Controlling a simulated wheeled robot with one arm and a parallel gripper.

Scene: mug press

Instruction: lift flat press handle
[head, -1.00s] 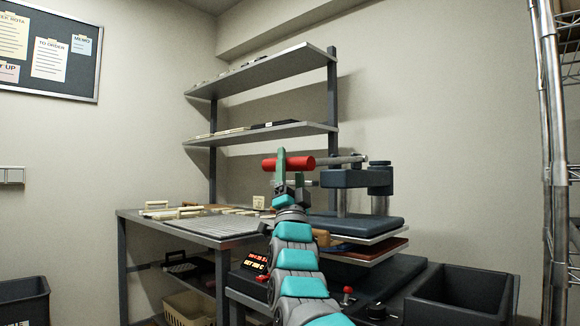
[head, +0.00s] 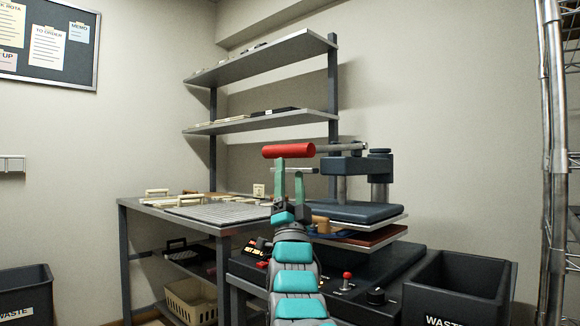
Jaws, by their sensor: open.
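The flat press (head: 352,212) stands right of centre, its dark upper plate over pale and reddish-brown layers. Its handle is a red grip (head: 288,150) on a grey bar that runs right to the press column. My gripper (head: 290,168) is just below the red grip in the picture, its two green fingers apart and pointing up. I cannot tell whether the left fingertip touches the underside of the grip.
A table (head: 140,203) with a grey mat and pale blocks stands left of the press. Shelves (head: 262,122) hang behind. A dark waste bin (head: 458,290) is at the lower right, beside a metal rack (head: 545,150). A red-knobbed lever (head: 347,275) rises from the press base.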

